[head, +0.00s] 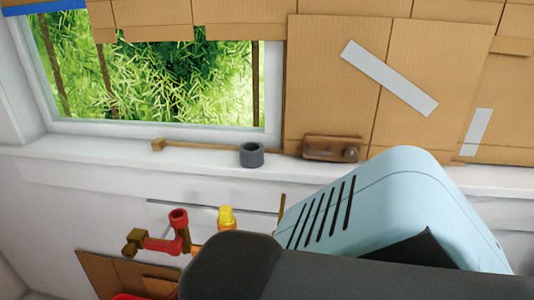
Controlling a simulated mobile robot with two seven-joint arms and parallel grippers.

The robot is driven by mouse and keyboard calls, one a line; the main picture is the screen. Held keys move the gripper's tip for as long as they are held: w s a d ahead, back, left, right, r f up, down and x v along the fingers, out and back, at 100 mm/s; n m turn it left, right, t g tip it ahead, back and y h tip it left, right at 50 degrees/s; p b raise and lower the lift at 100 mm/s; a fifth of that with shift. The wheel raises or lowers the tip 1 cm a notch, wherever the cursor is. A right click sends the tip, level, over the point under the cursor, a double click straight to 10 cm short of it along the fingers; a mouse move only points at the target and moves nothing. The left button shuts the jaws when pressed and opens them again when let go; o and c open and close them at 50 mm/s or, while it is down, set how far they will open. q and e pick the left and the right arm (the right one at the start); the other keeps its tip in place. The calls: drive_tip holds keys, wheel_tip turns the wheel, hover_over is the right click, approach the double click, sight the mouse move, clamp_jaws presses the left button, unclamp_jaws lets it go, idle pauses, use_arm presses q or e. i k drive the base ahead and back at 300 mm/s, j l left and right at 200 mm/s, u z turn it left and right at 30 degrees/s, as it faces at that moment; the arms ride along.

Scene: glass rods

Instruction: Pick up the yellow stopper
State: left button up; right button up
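The yellow stopper (226,217) appears to be the small yellow piece low in the head view, left of centre. It sits on or against an orange-yellow part whose lower end is hidden by a large dark grey shape in front. A red pipe fitting (179,231) with an open top stands just left of it. Neither of my grippers shows in this view, so I cannot see whether they are open or shut.
A pale blue slotted casing (375,205) fills the right. The dark grey shape blocks the bottom right. A grey ring (251,155), a wooden stick (200,146) and a brown block (331,148) are on the white window ledge (90,165). Cardboard (118,277) lies below left.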

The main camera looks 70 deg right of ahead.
sight(226, 219)
drive_tip(key=z, duration=1.8)
